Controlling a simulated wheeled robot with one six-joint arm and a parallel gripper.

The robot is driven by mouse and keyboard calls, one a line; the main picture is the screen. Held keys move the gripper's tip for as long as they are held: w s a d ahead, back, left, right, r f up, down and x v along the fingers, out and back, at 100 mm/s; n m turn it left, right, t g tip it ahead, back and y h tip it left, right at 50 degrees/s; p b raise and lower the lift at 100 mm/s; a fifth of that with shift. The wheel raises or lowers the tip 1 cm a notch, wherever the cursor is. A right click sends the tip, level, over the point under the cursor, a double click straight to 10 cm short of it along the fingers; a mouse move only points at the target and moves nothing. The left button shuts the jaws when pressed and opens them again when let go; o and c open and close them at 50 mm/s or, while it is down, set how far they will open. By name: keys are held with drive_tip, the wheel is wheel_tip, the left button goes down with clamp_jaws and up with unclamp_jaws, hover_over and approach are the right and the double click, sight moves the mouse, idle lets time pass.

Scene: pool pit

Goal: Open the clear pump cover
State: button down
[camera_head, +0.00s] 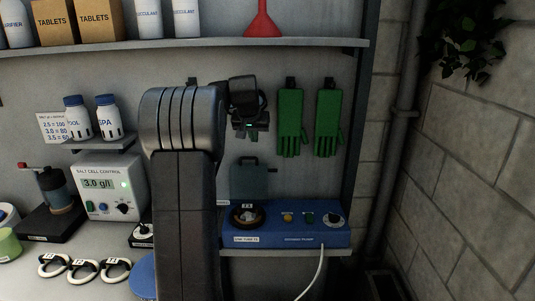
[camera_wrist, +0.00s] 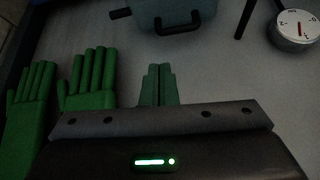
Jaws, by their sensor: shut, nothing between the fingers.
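The blue pump unit (camera_head: 330,238) sits on the right end of the lower shelf, with a dark round pot, coloured buttons and a dial on top. A teal panel (camera_head: 249,182) with a dark handle on its upper edge stands upright behind the pot. It may be the pump cover, but I cannot tell for certain. It also shows, inverted, at the top of the wrist view (camera_wrist: 205,12). My gripper (camera_head: 251,131) is above the panel, apart from it. Its fingers (camera_wrist: 159,72) are shut and empty, pointing toward the handle.
Green gloves (camera_head: 291,122) hang just right of my gripper. A shelf (camera_head: 200,48) with bottles, boxes and a red funnel (camera_head: 263,22) runs above. A round gauge (camera_wrist: 295,32) shows in the wrist view. A white cable (camera_head: 318,270) hangs at the pump's front. A salt cell controller (camera_head: 110,184) stands left.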

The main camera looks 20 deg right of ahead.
sight(257, 152)
drive_tip(key=p+x, duration=0.2)
drive_tip(key=x, duration=0.7)
drive_tip(key=shift+w+f, duration=0.15)
drive_tip(key=shift+f, duration=0.05)
drive_tip(key=shift+w+d+f, duration=0.1)
drive_tip(key=shift+w+f, duration=0.05)
drive_tip(key=shift+f, duration=0.1)
drive_tip(key=shift+f+b, duration=0.1)
drive_tip(key=shift+b, duration=0.25)
